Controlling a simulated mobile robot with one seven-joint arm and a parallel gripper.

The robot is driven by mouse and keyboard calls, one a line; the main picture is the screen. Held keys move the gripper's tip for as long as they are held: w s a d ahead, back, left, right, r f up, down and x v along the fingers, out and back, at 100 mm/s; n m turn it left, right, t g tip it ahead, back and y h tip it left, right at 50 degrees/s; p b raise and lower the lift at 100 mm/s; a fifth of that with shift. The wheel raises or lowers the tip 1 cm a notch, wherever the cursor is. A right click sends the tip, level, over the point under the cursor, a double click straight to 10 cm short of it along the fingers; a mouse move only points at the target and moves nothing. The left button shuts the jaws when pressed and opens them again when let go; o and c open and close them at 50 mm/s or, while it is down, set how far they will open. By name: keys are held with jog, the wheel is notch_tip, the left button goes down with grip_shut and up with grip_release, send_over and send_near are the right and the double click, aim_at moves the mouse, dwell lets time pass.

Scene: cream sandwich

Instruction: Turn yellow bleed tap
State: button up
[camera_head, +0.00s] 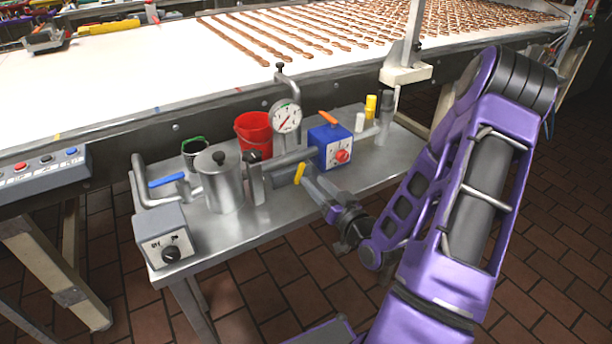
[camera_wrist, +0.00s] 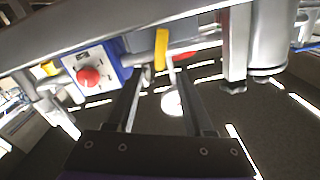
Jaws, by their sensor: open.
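The yellow bleed tap (camera_head: 300,173) is a small upright yellow lever on the metal pipework, in front of the blue box and at the middle of the steel table. My gripper (camera_head: 316,182) reaches in from the right with its fingertips close to the tap. In the wrist view, the yellow tap (camera_wrist: 162,48) stands just beyond the fingertips, in line with the gap between them. My gripper (camera_wrist: 160,73) is open there with nothing between its fingers. I see no clear contact with the lever.
A blue box (camera_head: 328,146) with a red knob is right of the tap. A metal canister (camera_head: 220,183), a red bucket (camera_head: 254,134) and a dial gauge (camera_head: 286,117) crowd the steel table (camera_head: 392,168). A blue-handled lever (camera_head: 166,180) and a grey switch box (camera_head: 165,236) are at left.

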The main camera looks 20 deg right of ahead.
aim_at(302, 169)
jog(key=w, duration=0.5)
jog(key=shift+w+a, duration=0.15)
jog(key=shift+a, duration=0.1)
grip_shut()
